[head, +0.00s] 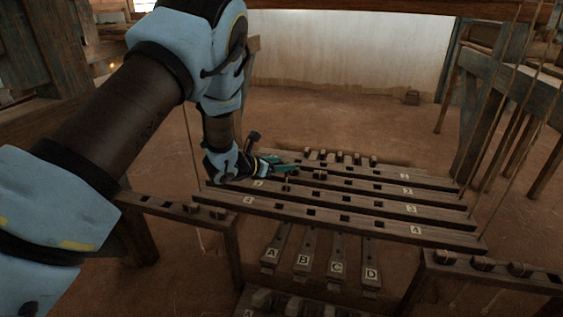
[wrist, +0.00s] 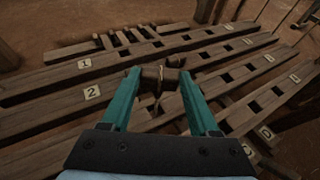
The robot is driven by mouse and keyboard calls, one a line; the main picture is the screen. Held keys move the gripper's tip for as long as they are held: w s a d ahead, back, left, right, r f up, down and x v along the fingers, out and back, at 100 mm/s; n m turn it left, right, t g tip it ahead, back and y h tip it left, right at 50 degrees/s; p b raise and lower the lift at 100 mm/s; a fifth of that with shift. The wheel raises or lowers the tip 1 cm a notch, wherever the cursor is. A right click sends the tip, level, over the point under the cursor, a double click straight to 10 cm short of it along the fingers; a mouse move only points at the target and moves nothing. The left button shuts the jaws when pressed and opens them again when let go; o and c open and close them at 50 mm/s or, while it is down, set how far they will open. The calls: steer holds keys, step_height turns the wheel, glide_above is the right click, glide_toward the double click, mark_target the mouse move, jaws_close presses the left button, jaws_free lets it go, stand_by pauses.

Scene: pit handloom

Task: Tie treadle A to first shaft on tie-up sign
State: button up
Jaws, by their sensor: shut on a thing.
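My gripper (head: 286,168) is over the left part of the numbered wooden bars. In the wrist view its teal fingers (wrist: 161,76) are closed on a short brown wooden toggle (wrist: 160,73) that seems to have cord around it. Whether the toggle sits in a slot or above the bars is unclear. Bars 1 (head: 405,176), 2 (head: 407,191), 3 (head: 412,209) and 4 (head: 415,230) run side by side, with square holes. Treadle A (head: 271,253) lies below them, left of treadles B (head: 302,260), C (head: 337,267) and D (head: 371,273). I cannot make out a tie-up sign.
Low wooden rails with pegs stand at left (head: 180,207) and right (head: 490,268). Cords hang at the right, near the bar ends. Several short pegs (head: 340,157) stand behind the bars. The floor (head: 340,112) beyond is mostly clear.

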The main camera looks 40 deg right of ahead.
mark_target(281, 191)
steer(key=shift+f+b, duration=2.6)
steer(key=shift+f, duration=1.2)
steer(key=o, duration=1.4)
steer(key=p+v, duration=0.3)
steer(key=v, duration=0.8)
steer(key=shift+w, duration=0.1)
